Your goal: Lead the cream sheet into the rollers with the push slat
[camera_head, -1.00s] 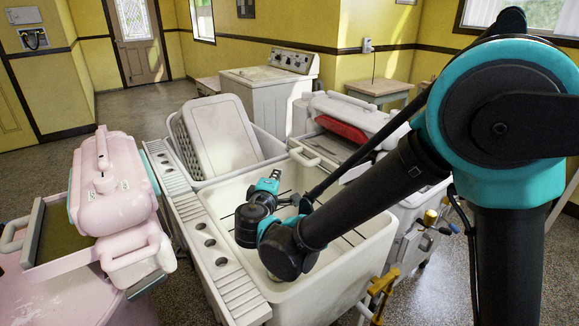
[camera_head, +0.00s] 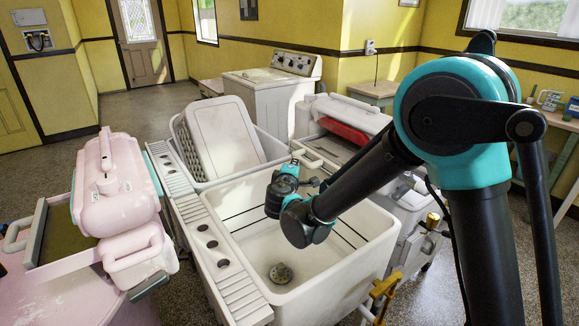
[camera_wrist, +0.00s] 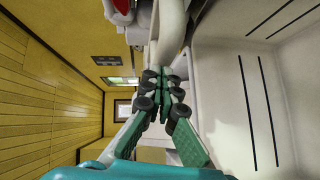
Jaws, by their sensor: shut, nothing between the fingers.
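My gripper (camera_head: 293,160) is over the far right part of the white tub. In the wrist view its green fingers (camera_wrist: 165,82) are closed together and empty, with a pale rounded part just beyond the tips. A white wringer (camera_head: 350,113) with a red part (camera_head: 343,131) stands behind the tub, close beyond my gripper. Its rollers are hidden from these angles. A cream handle (camera_head: 308,160) sits at the near edge of its tray. I cannot make out the cream sheet or the push slat in either view.
The white tub (camera_head: 232,190) has a drain (camera_head: 281,273) and no cloth in it. A ribbed board (camera_head: 205,230) with holes lies along its left. A pink wringer (camera_head: 112,180) stands at left. Yellow taps (camera_head: 384,288) stick out at right.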

